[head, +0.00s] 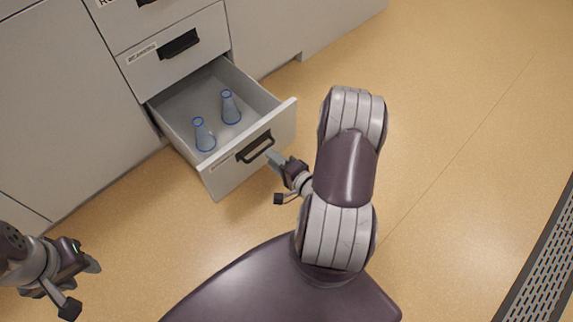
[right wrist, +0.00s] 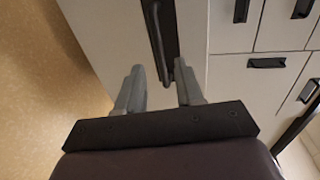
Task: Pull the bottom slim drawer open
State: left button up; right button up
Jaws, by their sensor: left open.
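The bottom drawer (head: 228,180) of the stack stands pulled well out, with its inside in view. Its dark bar handle (head: 254,147) is on the front panel, and it also shows in the right wrist view (right wrist: 156,36). My right gripper (head: 276,160) is just in front of the drawer front, close to the handle's right end. In the right wrist view its two fingers (right wrist: 160,88) are apart, with the handle ahead of the gap, and I see no grip on it. My left gripper (head: 92,265) is open at the lower left, away from the drawer.
Two clear flasks with blue rims, a nearer one (head: 204,134) and a farther one (head: 230,106), stand upright in the drawer. A closed drawer (head: 172,62) with a dark handle is above. Tan floor (head: 450,110) is clear to the right. A perforated dark strip (head: 545,265) runs along the lower right.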

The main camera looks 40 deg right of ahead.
pick_arm(q)
jog(key=shift+r+p, duration=1.15)
jog(key=shift+r, duration=0.55)
pick_arm(e)
jog(key=v, duration=0.8)
jog(key=shift+s, duration=0.25)
jog(key=shift+d+r, duration=0.1)
